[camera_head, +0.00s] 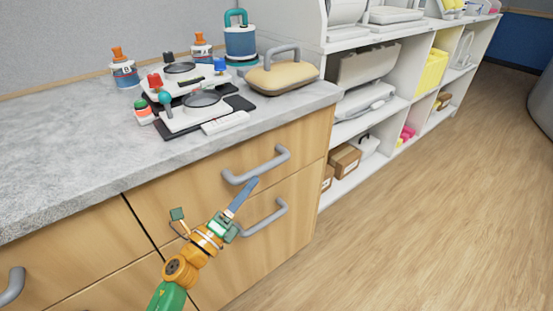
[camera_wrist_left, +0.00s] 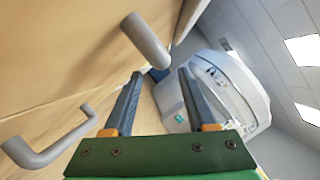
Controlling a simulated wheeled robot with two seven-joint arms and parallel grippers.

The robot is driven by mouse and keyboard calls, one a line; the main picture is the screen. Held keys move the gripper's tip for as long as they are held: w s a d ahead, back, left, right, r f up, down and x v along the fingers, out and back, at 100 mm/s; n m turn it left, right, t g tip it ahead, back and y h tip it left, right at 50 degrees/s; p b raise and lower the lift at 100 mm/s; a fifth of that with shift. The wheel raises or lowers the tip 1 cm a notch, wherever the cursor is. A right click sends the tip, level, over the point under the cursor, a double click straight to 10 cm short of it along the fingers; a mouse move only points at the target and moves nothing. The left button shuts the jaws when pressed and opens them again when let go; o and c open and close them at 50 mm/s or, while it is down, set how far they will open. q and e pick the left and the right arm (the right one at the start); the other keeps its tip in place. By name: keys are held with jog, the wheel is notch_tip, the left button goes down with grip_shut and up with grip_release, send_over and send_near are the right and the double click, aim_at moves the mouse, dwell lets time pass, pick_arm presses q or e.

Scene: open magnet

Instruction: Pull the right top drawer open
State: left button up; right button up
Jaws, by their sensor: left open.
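The right top drawer (camera_head: 300,144) is a light wood front under the grey counter, and it looks flush with the cabinet. Its grey bar handle (camera_head: 256,166) also shows in the left wrist view (camera_wrist_left: 147,42). My left gripper (camera_head: 253,182) is open, with its blue-grey fingertips just below this handle in the head view. In the left wrist view the open fingers (camera_wrist_left: 160,75) point toward the handle, whose near end shows just beyond and between the tips. I cannot tell whether they touch. Nothing is held. My right gripper is in neither view.
The lower drawer's handle (camera_head: 264,217) is close below my left gripper. The grey counter (camera_head: 60,165) holds pans, bottles and a beige handled case (camera_head: 283,75). White shelves (camera_head: 395,95) stand to the right. The wood floor (camera_head: 450,200) is clear.

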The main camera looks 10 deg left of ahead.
aim_at(262, 169)
pick_arm(q)
jog(key=x, duration=0.6)
jog(key=shift+w+d+r, duration=0.1)
jog(key=shift+w+r, duration=0.15)
jog(key=shift+w, duration=0.05)
jog(key=shift+s, duration=0.1)
grip_shut()
dwell(0.9)
